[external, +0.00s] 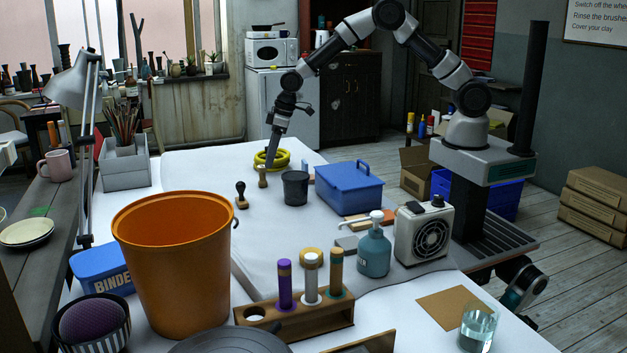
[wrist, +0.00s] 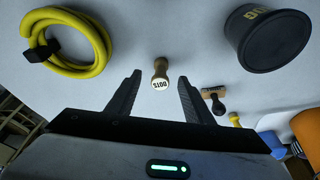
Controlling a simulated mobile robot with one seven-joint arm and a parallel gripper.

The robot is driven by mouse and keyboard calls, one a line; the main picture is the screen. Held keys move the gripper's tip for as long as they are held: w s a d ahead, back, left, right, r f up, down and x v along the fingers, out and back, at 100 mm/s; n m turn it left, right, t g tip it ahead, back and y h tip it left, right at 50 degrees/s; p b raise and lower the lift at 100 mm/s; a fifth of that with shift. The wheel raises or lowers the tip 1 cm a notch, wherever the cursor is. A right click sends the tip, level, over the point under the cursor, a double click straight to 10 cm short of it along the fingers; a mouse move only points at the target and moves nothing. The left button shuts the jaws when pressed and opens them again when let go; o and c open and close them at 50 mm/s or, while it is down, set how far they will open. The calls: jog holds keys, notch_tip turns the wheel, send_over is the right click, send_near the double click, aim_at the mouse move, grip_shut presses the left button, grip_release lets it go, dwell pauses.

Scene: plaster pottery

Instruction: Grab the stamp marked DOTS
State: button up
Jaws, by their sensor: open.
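The DOTS stamp (wrist: 160,74) has a pale wooden handle with a dark band; its label shows in the wrist view, just ahead of and between my fingertips. In the external view this light wooden stamp (external: 262,178) stands on the white table, directly below my gripper (external: 271,160). In the wrist view my gripper (wrist: 160,80) is open with nothing between its fingers; they appear apart from the stamp. A darker stamp (wrist: 214,101) stands to the right in the wrist view; it also shows in the external view (external: 241,194).
A yellow coiled hose (wrist: 68,42) lies left of the DOTS stamp in the wrist view, and a dark cup (wrist: 268,38) stands right. A blue lidded box (external: 342,188) and an orange bucket (external: 178,260) stand on the table.

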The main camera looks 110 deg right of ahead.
aim_at(262, 174)
jog(key=x, duration=0.5)
jog(key=w+x, duration=0.1)
jog(key=x, duration=0.1)
jog(key=shift+b, duration=0.3)
jog(key=shift+c, duration=0.2)
jog(key=c, duration=1.1)
